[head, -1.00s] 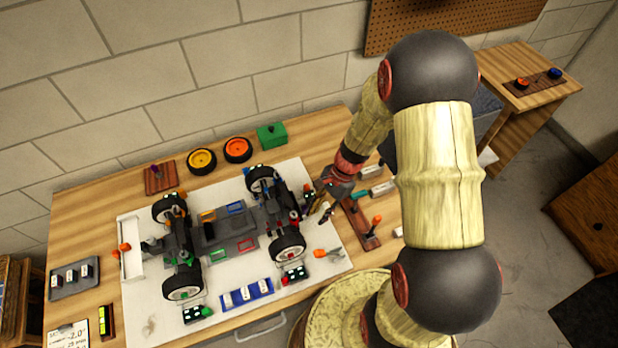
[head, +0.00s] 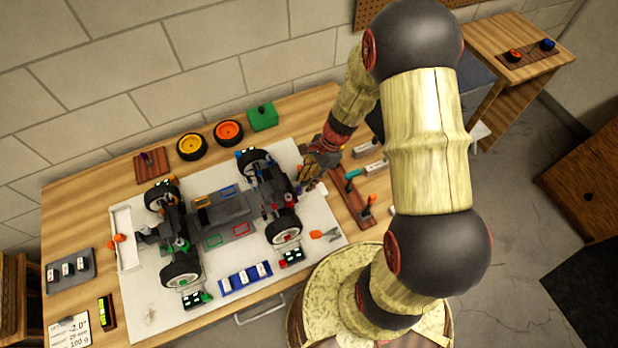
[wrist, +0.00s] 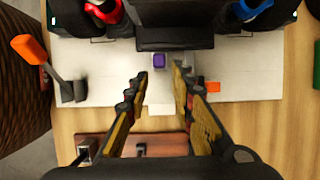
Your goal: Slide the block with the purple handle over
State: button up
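The purple handle (wrist: 158,61) shows in the wrist view as a small purple square at the edge of the dark car chassis (wrist: 175,38), just beyond my fingertips. The block under it is hard to make out. My gripper (wrist: 160,74) is open, its two fingers apart on either side of the line to the purple handle, with nothing between the tips. In the head view my gripper (head: 309,170) is at the right end of the car (head: 225,207), above the white mat's right edge. The handle is too small to make out surely there.
The car stands on the white mat (head: 150,315). A wooden tool rack (head: 345,195) lies right of the mat. An orange-handled tool (wrist: 28,48) is at the left in the wrist view. Two loose wheels (head: 191,146) and a green box (head: 262,116) lie behind.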

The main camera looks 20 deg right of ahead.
aim_at(301, 192)
jog(key=b+x, duration=0.2)
jog(key=x, duration=0.5)
grip_shut()
dwell(0.3)
